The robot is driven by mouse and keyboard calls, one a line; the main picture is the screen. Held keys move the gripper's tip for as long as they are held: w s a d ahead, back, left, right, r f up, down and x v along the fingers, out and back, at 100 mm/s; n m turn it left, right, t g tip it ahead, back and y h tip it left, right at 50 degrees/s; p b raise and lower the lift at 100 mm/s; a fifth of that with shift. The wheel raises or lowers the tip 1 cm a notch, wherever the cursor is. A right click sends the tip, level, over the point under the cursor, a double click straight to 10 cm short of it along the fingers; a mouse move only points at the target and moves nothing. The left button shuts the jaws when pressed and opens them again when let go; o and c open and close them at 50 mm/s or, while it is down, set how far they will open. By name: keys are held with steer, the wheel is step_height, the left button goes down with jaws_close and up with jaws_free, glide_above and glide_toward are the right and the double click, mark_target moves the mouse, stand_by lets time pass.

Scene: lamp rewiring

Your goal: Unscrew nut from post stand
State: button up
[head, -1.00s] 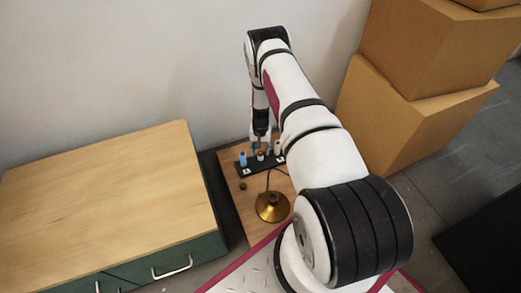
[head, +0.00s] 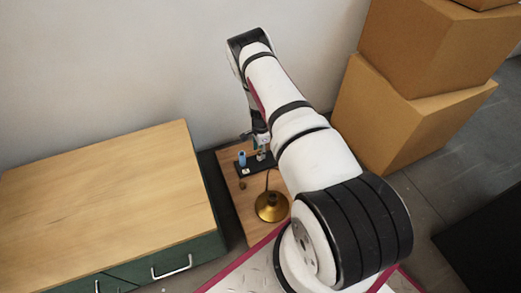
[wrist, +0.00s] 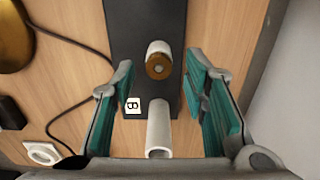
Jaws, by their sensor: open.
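The black post stand (wrist: 145,20) runs up the middle of the wrist view; in the head view the stand (head: 243,171) is partly hidden by my arm. A white post with a brass nut (wrist: 158,66) at its top stands ahead of my gripper (wrist: 157,92). A plain white tubular post (wrist: 160,135) stands nearer, between my fingers. My gripper is open, with a teal-padded finger on each side of the stand, and grips nothing.
A brass lamp base (head: 271,206) with a black cable stands in front of the stand. A white tag marked B (wrist: 132,105) is on the stand. A white ring-shaped part (wrist: 42,152) lies at left. A wooden-topped cabinet (head: 100,200) and cardboard boxes (head: 415,110) flank the workspace.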

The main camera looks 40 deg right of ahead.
jaws_close()
steer(key=n, duration=0.4)
steer(key=shift+w, duration=0.15)
steer(key=n, duration=0.4)
steer(key=shift+w+r, duration=0.1)
steer(key=shift+n, duration=0.6)
steer(key=n, duration=0.5)
steer(key=shift+w, duration=0.15)
steer(key=shift+a+n, duration=0.1)
steer(key=shift+n, duration=0.9)
